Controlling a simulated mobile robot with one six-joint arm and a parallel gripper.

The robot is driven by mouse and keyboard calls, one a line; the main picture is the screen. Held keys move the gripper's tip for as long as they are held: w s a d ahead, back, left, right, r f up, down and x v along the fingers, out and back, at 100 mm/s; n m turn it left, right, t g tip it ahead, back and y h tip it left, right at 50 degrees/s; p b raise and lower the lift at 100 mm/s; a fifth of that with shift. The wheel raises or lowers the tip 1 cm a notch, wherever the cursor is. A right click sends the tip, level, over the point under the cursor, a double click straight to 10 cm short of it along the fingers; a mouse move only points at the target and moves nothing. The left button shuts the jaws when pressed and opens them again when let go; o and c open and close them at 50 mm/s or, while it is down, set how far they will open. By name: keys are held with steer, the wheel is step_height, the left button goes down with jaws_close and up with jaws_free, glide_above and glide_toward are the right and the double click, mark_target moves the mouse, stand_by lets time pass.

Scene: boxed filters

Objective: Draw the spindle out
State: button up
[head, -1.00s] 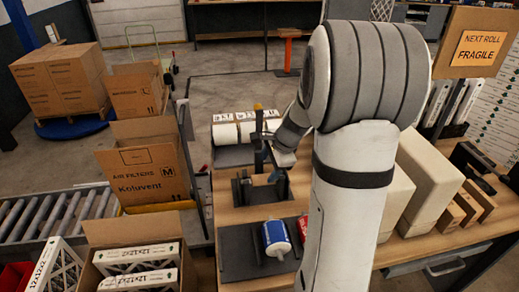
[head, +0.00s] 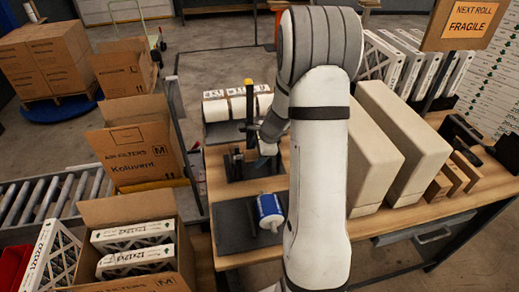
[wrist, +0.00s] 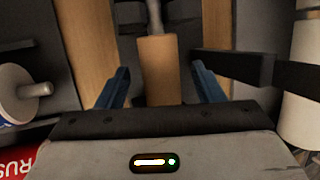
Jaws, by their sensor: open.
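In the wrist view a grey rod (wrist: 154,12), which looks like the spindle, runs into a tan cylinder (wrist: 157,68). My gripper (wrist: 160,82) is open, with one blue finger on each side of the tan cylinder and a gap to it. A dark bracket arm (wrist: 235,66) reaches in from the right. In the head view my gripper is at the black stand (head: 234,164) on the bench, partly hidden by my arm. The spindle is too small to make out there.
A blue roll with white ends (head: 270,211) lies on a dark plate in front of the stand. Large beige blocks (head: 398,125) fill the bench to the right. An open filter carton (head: 120,212) is left.

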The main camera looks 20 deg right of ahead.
steer(key=shift+c, duration=0.3)
steer(key=c, duration=1.2)
steer(key=shift+r, duration=0.1)
steer(key=shift+r, duration=0.15)
steer(key=shift+r+p, duration=2.65)
steer(key=shift+r, duration=0.35)
steer(key=shift+w+r+p, duration=0.1)
steer(key=shift+r+p, duration=0.2)
steer(key=shift+r, duration=0.5)
step_height(320, 180, up, 7)
steer(key=shift+r, duration=0.2)
